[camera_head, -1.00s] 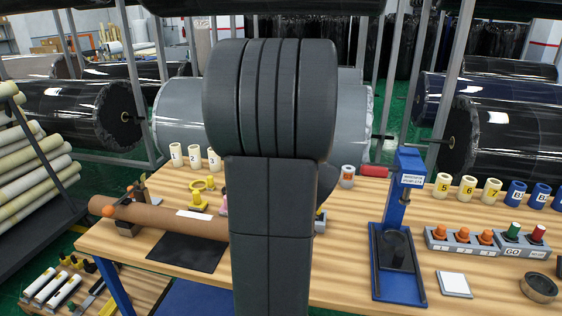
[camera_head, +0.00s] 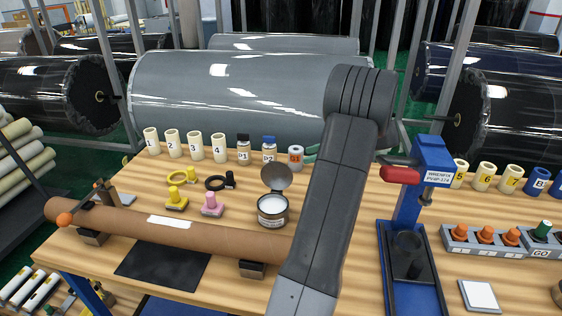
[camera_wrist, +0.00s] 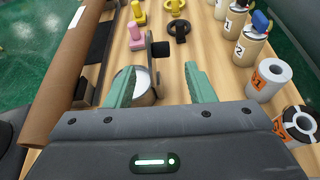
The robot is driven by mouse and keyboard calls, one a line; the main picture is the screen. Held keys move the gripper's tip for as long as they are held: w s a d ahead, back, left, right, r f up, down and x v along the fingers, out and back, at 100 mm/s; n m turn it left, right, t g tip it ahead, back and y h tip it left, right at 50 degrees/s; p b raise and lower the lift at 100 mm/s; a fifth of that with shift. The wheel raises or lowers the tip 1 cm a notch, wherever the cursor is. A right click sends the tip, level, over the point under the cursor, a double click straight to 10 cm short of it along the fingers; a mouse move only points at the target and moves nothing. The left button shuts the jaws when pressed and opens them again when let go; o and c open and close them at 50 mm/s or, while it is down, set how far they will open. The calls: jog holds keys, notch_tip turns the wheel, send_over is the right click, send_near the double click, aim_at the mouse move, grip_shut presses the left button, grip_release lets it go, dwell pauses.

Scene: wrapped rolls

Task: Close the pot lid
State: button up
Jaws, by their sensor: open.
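The pot (camera_head: 272,213) is a small round tin with a white label and pale contents. It stands upright on the wooden table, left of my arm. Its grey round lid (camera_head: 277,177) stands tilted up on the pot's far side, so the pot is open. In the wrist view the pot (camera_wrist: 146,92) is partly hidden behind the left finger, and the lid (camera_wrist: 151,50) shows edge-on above it. In the head view my arm hides most of the gripper.
A brown roll (camera_head: 180,228) lies on supports left of the pot. Pink (camera_head: 212,204) and yellow (camera_head: 176,198) knobbed pieces stand nearby. Numbered cups (camera_head: 196,146) and bottles (camera_head: 243,150) line the back. A blue press (camera_head: 410,230) with a red handle stands right of my arm.

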aim_at(278, 163)
jog(key=p+x, duration=0.1)
jog(key=x, duration=1.1)
jog(key=shift+f, duration=0.1)
jog(key=shift+d, duration=0.1)
grip_shut()
